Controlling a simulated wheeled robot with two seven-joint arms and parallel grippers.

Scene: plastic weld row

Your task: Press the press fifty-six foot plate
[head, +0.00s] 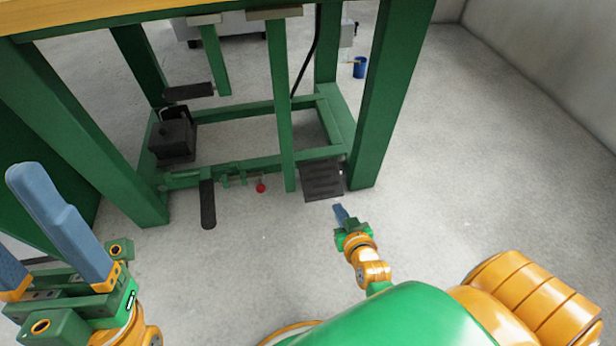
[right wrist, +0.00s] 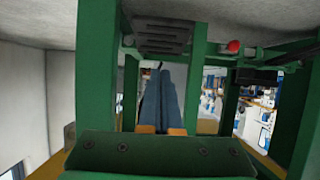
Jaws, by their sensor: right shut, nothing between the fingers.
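The foot plate (head: 322,180) is a dark ribbed pedal low at the front right foot of the green press frame, just above the floor. It also shows in the right wrist view (right wrist: 163,38), beyond my fingers. My right gripper (head: 339,209) is shut and empty, its blue fingers pointing at the plate from just in front. In the right wrist view the shut fingers (right wrist: 165,85) end close to the plate; I cannot tell whether they touch it. My left gripper (head: 14,222) is open and empty at the left edge, partly cut off.
Green legs (head: 376,110) stand beside the plate. A long dark pedal (head: 208,205) and a red knob (head: 261,188) sit to its left. A black box (head: 173,140) rests on the frame. A blue cup (head: 359,67) stands farther back. The floor at right is clear.

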